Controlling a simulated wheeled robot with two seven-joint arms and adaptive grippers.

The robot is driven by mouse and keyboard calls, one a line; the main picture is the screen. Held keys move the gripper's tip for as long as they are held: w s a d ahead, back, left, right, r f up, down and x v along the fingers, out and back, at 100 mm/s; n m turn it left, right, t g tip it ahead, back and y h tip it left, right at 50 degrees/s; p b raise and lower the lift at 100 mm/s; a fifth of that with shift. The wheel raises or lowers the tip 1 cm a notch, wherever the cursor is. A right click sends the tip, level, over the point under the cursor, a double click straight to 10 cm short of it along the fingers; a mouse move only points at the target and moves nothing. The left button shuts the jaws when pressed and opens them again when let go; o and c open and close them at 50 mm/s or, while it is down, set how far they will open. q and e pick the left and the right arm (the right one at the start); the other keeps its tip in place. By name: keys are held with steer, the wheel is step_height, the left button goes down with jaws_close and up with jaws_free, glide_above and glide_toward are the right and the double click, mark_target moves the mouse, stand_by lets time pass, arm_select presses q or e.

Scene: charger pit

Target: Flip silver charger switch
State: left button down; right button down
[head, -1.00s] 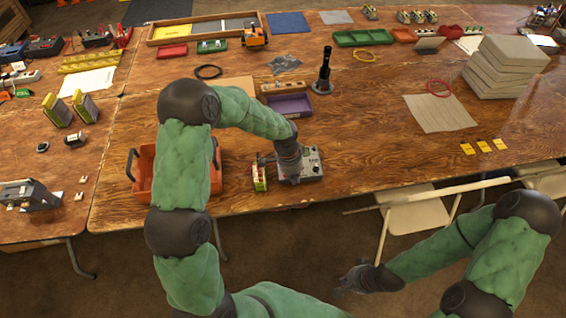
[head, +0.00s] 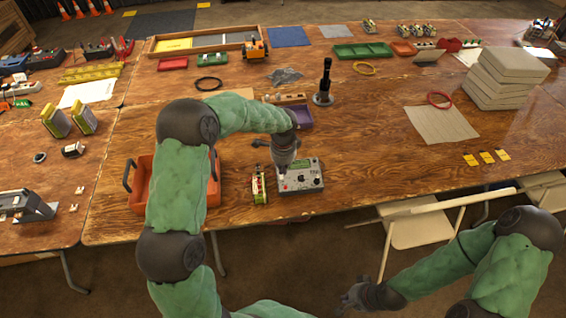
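The silver charger (head: 311,185) sits near the front edge of the table, with small controls and a red spot on its top face. My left wrist partly covers its back left part. I cannot make out the switch or its position.
A green and white battery pack (head: 259,188) stands just left of the charger. An orange bin (head: 142,185) is farther left, partly behind my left arm. The table right of the charger is clear.

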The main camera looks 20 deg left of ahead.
mark_target(283, 181)
arm_select(q)
steer(key=shift+w+a+f+b, duration=0.1)
steer(key=shift+f+b, duration=0.55)
steer(key=shift+f, duration=1.65)
